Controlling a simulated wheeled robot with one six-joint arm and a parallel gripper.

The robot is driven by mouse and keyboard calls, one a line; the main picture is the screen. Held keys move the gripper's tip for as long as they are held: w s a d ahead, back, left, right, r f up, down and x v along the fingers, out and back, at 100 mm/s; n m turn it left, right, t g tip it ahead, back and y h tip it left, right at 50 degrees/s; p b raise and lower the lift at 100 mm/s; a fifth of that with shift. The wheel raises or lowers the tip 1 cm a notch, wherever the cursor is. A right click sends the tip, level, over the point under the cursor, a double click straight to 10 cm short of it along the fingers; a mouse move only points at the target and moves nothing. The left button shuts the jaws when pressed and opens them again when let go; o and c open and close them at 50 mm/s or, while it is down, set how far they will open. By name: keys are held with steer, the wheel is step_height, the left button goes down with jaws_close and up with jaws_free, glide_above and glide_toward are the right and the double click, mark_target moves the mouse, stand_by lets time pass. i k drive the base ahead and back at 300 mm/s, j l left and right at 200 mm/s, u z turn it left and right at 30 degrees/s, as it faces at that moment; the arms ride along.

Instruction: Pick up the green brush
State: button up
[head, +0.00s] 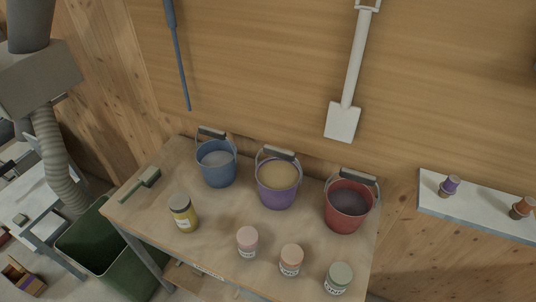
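A green brush (140,185) lies at the left end of the wooden table (205,250). Its wider head points to the upper right and its thin handle to the lower left, near the table's left edge. Nothing touches it. My gripper is not in the head view.
A blue bucket (216,165), a purple bucket (278,185) and a red bucket (348,206) stand along the table's back. A yellow jar (183,213) stands right of the brush, with several jars along the front. A green bin (90,245) stands below the left edge.

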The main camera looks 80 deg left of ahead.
mark_target(152, 173)
steer(key=u, duration=3.7)
steer(key=i+j+u, duration=0.15)
steer(key=i+j+z, duration=0.3)
steer(key=i+j, duration=0.35)
steer(key=i+j+z, duration=0.3)
steer(key=i+j, duration=0.35)
steer(key=j, duration=0.1)
